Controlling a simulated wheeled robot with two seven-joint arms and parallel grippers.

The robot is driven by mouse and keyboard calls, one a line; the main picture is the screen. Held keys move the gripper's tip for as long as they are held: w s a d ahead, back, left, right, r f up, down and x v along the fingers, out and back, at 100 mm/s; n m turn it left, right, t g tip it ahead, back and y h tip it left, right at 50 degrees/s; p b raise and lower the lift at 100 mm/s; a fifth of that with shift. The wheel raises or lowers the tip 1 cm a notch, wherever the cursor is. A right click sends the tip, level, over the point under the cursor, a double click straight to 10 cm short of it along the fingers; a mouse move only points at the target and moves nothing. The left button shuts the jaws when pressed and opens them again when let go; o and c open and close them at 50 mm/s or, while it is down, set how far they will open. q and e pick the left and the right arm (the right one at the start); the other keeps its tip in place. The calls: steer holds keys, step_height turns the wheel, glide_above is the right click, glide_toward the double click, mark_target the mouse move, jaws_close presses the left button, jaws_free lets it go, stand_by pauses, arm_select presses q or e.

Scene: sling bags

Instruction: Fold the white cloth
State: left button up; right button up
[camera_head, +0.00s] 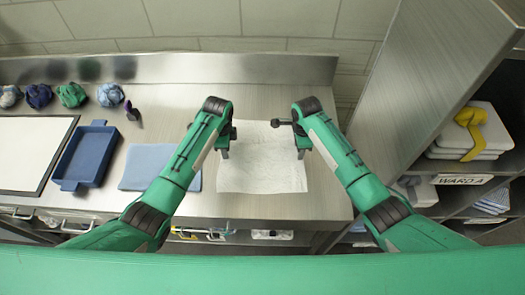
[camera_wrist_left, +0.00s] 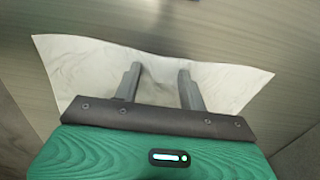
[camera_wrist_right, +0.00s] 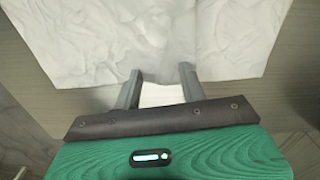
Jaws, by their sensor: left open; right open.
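The white cloth (camera_head: 262,165) lies spread on the metal counter, wrinkled, between my two arms in the head view. It also shows in the left wrist view (camera_wrist_left: 72,65) and in the right wrist view (camera_wrist_right: 90,40). My left gripper (camera_head: 224,152) is at the cloth's left edge; its two fingers (camera_wrist_left: 157,78) are apart over the cloth. My right gripper (camera_head: 301,152) is at the cloth's right edge; its fingers (camera_wrist_right: 160,75) are apart with the tips at the cloth's edge. I cannot tell whether either gripper touches the cloth. The arms hide parts of the cloth's sides.
A light blue cloth (camera_head: 145,165) lies left of my left arm. Further left are a blue tray (camera_head: 88,155), a white board (camera_head: 28,150) and several rolled cloths (camera_head: 72,95). A metal cabinet (camera_head: 425,70) stands at the right. Bare counter (camera_head: 265,207) shows in front of the white cloth.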

arm_select(q)
steer(key=shift+f, duration=0.2)
steer(key=shift+c, duration=0.3)
arm_select(e)
steer(key=shift+f, duration=0.1)
steer(key=shift+c, duration=0.3)
arm_select(q)
jaws_close()
arm_select(e)
steer(key=shift+s, duration=0.15)
jaws_close()
arm_select(q)
steer(key=shift+r, duration=0.2)
